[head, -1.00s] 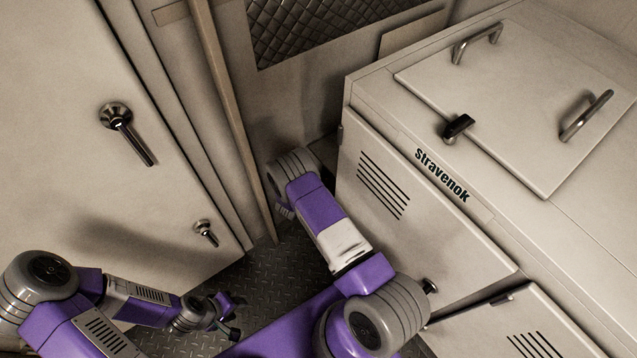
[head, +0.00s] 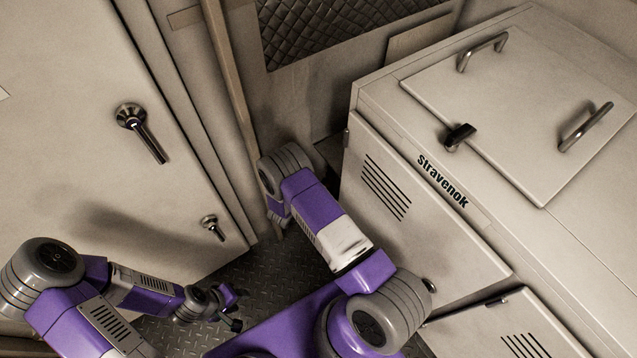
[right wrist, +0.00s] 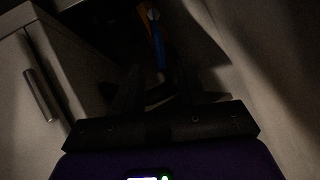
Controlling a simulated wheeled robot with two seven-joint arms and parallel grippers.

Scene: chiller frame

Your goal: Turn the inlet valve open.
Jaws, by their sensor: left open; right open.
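A slim blue part (right wrist: 158,48) with a pale round end shows in the dark right wrist view, beyond my right gripper; it may be the inlet valve's handle, but I cannot tell for sure. My right gripper (right wrist: 155,82) is open, its dark fingers faint on either side below the blue part. I cannot tell whether they touch it. In the head view the right gripper is hidden beyond my right arm. My left gripper (head: 236,308) is open and empty, low over the floor. No valve is clearly seen in the head view.
A cabinet (head: 375,255) marked "Stravenok" with a handled lid (head: 520,110) fills the right. A pale door (head: 70,165) with two lever handles stands at left. Tread-plate floor (head: 265,280) lies between. The right wrist view shows a bar handle (right wrist: 40,95) at left.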

